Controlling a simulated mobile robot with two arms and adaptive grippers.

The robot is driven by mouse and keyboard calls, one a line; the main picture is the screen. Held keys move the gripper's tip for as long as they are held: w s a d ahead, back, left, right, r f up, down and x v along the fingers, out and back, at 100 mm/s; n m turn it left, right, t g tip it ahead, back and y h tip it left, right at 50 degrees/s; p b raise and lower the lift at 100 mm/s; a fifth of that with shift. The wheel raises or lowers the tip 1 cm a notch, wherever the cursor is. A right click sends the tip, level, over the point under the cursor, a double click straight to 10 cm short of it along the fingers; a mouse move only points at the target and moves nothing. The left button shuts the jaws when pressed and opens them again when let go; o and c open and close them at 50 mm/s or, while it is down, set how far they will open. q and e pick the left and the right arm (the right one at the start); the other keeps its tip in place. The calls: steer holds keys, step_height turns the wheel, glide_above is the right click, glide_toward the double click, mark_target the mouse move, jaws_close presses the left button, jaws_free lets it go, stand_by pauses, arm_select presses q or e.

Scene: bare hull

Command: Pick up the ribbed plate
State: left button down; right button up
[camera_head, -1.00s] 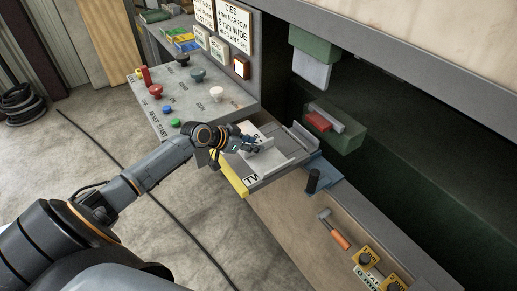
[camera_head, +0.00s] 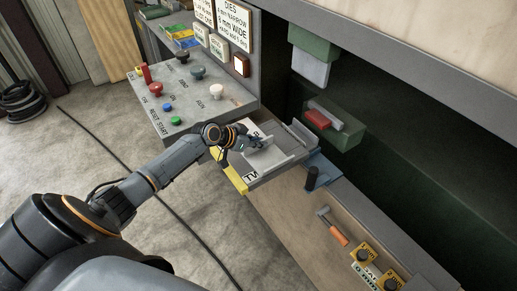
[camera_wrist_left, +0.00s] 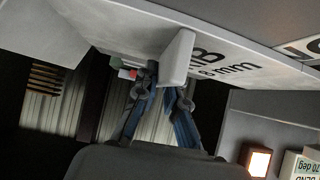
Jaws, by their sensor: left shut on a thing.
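The ribbed plate is pale grey, with a raised upright rib and black lettering that includes "8 mm". It fills the upper middle of the left wrist view, where its rib (camera_wrist_left: 179,57) stands between my fingertips. My left gripper (camera_wrist_left: 165,80) is shut on this rib. In the head view my left gripper (camera_head: 256,143) is over the grey tray (camera_head: 259,181) that sticks out from the machine. There the plate (camera_head: 270,157) shows only partly behind the fingers. I cannot tell whether it is clear of the tray. My right gripper is not in view.
A control panel with several knobs (camera_head: 216,91) stands left of the tray. The green block with a red part (camera_head: 318,118) is inside the dark machine opening. A cable crosses the floor.

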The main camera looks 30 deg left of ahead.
arm_select(q)
steer(key=shift+w+r, duration=0.15)
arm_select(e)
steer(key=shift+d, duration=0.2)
arm_select(q)
steer(key=shift+r, duration=0.1)
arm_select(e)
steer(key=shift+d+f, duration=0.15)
